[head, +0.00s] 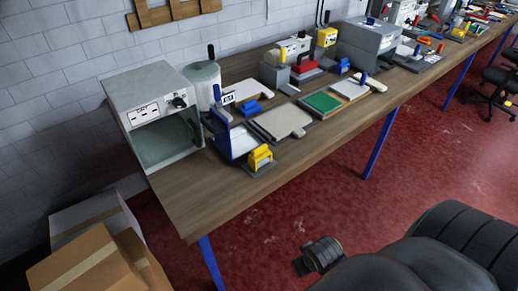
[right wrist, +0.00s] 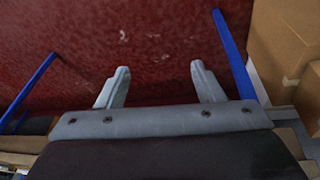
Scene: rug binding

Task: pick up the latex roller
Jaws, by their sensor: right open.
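I cannot tell for certain which thing on the workbench (head: 190,212) is the latex roller. Candidates in the head view are small blue-handled tools, one by the white board (head: 254,107) and one further back (head: 341,66). My right gripper (right wrist: 160,68) is open and empty in the right wrist view, with its two grey fingers apart over the red floor. No tool shows between them. My left gripper is not in view.
A grey open-fronted box (head: 155,110) stands at the bench's near end, beside a white cylinder (head: 203,82). A green pad (head: 321,102) and a yellow block (head: 260,157) lie along the bench. Cardboard boxes (head: 85,262) stand on the floor. The bench's near front corner is bare.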

